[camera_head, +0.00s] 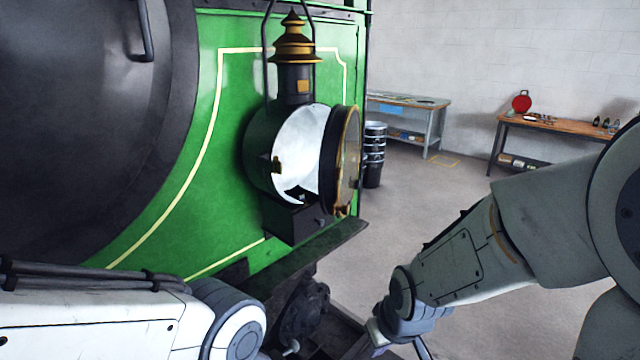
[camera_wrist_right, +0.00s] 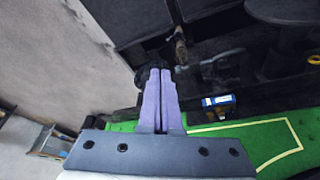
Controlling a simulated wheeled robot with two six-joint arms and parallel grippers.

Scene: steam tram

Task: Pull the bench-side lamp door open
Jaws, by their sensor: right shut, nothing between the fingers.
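The lamp (camera_head: 265,150) is mounted on the green front of the tram, with a brass-topped chimney (camera_head: 295,50). Its round door (camera_head: 329,160), dark with a brass rim and glass, stands out to the right of the lamp body. A white surface, seemingly the lamp's inside, shows between them, so the door looks open. My left gripper is out of frame.
A dark beam (camera_head: 335,238) juts out under the lamp, with a dark coupling (camera_head: 298,305) below it. A stack of dark drums (camera_head: 374,150), a grey workbench (camera_head: 435,115) and a wooden bench (camera_head: 555,126) stand behind. The floor between is clear.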

